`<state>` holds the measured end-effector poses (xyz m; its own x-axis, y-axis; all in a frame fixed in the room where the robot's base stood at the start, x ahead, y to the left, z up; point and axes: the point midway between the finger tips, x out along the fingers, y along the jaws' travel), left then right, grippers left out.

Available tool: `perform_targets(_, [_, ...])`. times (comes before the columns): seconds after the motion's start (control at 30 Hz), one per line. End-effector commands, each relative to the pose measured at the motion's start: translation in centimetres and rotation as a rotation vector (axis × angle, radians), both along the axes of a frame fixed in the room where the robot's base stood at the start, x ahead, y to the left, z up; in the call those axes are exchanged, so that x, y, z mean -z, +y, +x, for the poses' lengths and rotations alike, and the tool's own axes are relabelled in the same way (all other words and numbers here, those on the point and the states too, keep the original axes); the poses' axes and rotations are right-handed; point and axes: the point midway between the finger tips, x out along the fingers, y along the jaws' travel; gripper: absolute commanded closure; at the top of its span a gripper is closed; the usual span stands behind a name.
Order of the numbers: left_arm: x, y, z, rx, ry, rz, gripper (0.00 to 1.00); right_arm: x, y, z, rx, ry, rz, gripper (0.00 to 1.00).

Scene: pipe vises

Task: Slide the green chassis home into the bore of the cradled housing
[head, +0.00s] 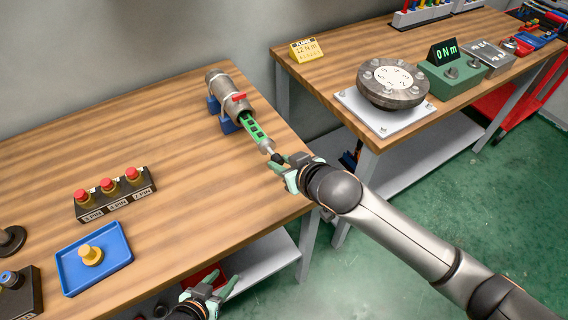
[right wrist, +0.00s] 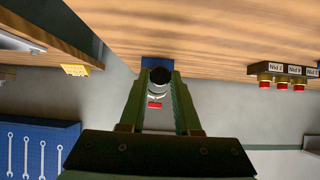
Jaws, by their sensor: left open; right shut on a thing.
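The grey cylindrical housing (head: 225,88) lies in a blue cradle (head: 229,125) near the far right corner of the left workbench, with a red part (head: 238,97) on it. The green chassis (head: 254,128) lines up with the housing. Its far end is at the bore mouth; most of its green length shows outside, and how deep it sits I cannot tell. My right gripper (head: 287,171) is shut on the chassis's near end. In the right wrist view a dark round end (right wrist: 160,75) sits between the fingers. My left gripper (head: 208,287) is open and empty, below the bench's front edge.
A blue tray (head: 72,279) with a yellow knob and a block with several red-topped knobs (head: 112,194) stand on the left of the bench. A second bench holds a round flanged part (head: 365,98) and a green readout box (head: 436,83). The middle bench top is clear.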

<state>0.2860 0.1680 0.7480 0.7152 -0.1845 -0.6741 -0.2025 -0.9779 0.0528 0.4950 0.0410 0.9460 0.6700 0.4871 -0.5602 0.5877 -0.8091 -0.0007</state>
Motion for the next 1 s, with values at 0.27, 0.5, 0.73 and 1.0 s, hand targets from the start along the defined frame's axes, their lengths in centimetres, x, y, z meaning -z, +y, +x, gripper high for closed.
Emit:
perform_targets(0.27, [-0.04,0.00,0.00,0.000,0.000,0.000,0.50,-0.15,0.03,0.03,-0.001,-0.002,0.002,1.00])
perform_targets(0.5, [-0.62,-0.01,0.00,0.000,0.000,0.000,0.50,-0.29,0.04,0.02,-0.002,-0.005,0.005,1.00])
perform_targets(0.73, [-0.68,0.00,0.00,0.000,0.000,0.000,0.50,-0.14,0.01,0.04,-0.001,-0.007,0.006,1.00])
perform_targets(1.0, [-0.62,-0.01,0.00,0.000,0.000,0.000,0.50,-0.13,0.22,0.35,0.000,-0.007,0.005,1.00])
